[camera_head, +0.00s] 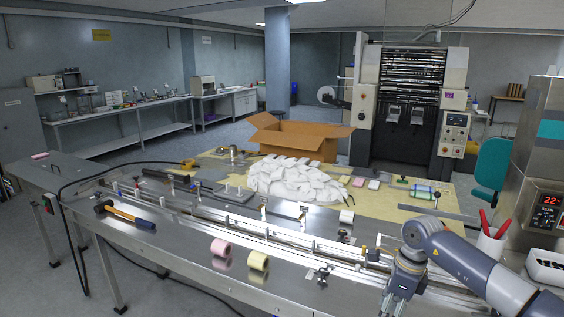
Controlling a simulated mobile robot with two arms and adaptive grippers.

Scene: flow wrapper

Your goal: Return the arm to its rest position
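My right arm (470,262) comes in from the lower right, bent at a grey joint. Its gripper (388,312) points down at the bottom edge of the head view, over the right front of the metal table. The fingertips are cut off or too small to tell whether they are open or shut. I see nothing clearly held in it. My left arm and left gripper are not in view.
A steel table (190,262) carries a long rail conveyor. A cardboard box (296,138) stands behind. A cup with red-handled tools (490,246) is beside my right arm.

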